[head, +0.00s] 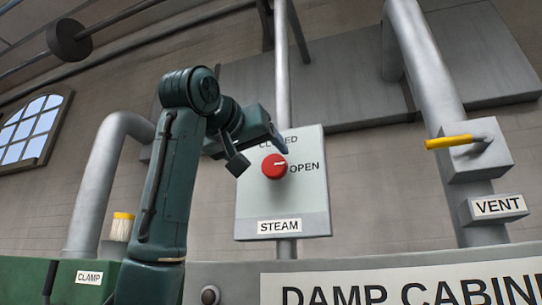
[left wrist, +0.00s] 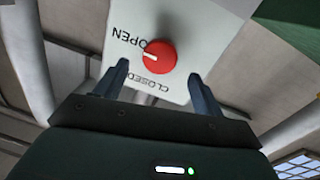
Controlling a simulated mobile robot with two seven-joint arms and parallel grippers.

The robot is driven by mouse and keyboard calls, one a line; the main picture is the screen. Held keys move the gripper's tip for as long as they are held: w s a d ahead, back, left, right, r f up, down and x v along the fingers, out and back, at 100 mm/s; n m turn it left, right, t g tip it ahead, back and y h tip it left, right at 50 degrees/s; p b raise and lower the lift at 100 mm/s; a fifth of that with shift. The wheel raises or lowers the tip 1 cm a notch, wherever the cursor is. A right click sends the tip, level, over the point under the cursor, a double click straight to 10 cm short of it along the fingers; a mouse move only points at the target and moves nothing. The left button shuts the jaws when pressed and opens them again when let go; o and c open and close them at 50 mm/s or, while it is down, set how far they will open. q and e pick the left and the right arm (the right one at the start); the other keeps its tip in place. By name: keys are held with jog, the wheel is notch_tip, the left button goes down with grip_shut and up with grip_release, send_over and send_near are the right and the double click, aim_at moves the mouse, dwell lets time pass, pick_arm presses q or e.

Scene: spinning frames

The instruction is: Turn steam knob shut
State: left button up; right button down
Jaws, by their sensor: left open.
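The red round steam knob (head: 273,167) sits on a pale panel (head: 256,215) labelled STEAM. Its white mark points right, toward the word OPEN. The word CLOSED stands above the knob, partly hidden by my arm. My left gripper (head: 259,154) is open in front of the panel, up and left of the knob. In the left wrist view the knob (left wrist: 158,57) shows beyond and between the two spread fingers (left wrist: 159,75), with nothing held. I cannot tell how large the gap to the knob is. My right gripper is not in view.
A vertical pipe (head: 283,80) runs into the panel top. At right a thick pipe carries a yellow-handled lever (head: 450,142) above a VENT label (head: 499,206). A DAMP CABINET front (head: 400,285) spans below.

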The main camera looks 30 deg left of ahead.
aim_at(272, 165)
pick_arm(q)
jog(key=w, duration=0.2)
jog(key=w+p, duration=0.1)
jog(key=w, duration=0.1)
jog(key=shift+w+a+r, duration=0.1)
jog(key=shift+a, duration=0.25)
jog(key=shift+w, duration=0.6)
jog(key=shift+s, duration=0.1)
jog(key=shift+c, duration=0.6)
jog(key=c, duration=0.8)
jog(key=shift+c, duration=0.2)
